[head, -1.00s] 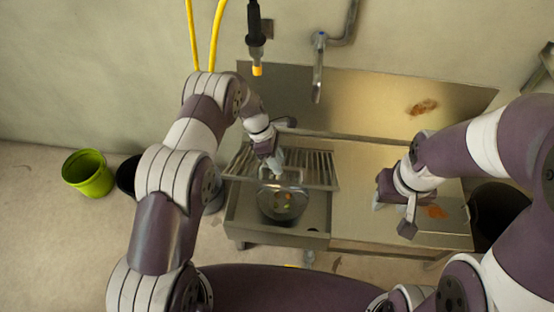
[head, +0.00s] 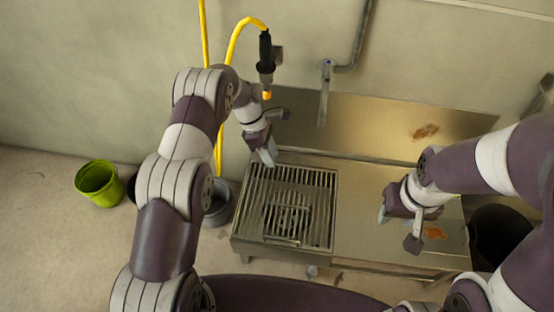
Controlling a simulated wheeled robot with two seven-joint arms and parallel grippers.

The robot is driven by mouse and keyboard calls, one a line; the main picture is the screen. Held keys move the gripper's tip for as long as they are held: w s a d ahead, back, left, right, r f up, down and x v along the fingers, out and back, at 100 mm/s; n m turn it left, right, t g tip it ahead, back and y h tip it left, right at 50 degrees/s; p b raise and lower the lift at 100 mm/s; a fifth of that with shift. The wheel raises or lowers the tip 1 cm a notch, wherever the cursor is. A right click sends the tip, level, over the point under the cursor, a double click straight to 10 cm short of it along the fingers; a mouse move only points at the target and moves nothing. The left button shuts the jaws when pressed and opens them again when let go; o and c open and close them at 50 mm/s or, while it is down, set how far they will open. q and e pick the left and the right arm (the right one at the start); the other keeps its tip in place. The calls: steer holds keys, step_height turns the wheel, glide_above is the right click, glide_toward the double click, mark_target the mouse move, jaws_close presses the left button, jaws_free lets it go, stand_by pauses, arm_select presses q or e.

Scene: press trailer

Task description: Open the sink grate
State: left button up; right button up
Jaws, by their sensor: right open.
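The sink grate (head: 300,180) is a metal frame of parallel slats. It lies down over the sink basin at the left end of the steel counter, and dark shapes show between its slats. My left gripper (head: 268,157) is at the grate's back left edge, with its fingers pointing down. I cannot tell whether it touches the grate or whether its jaws are apart. My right gripper (head: 384,214) is open and empty over the right part of the counter, apart from the grate.
The steel counter (head: 365,230) extends right of the grate, with an orange-brown stain (head: 433,232). A faucet (head: 325,95) and a hanging sprayer (head: 266,65) are behind it. A green bucket (head: 97,182) stands on the floor at left, and a dark bin (head: 497,235) stands at right.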

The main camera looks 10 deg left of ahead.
step_height(320, 180, up, 2)
steer(key=shift+p, duration=0.4)
steer(key=shift+f, duration=0.1)
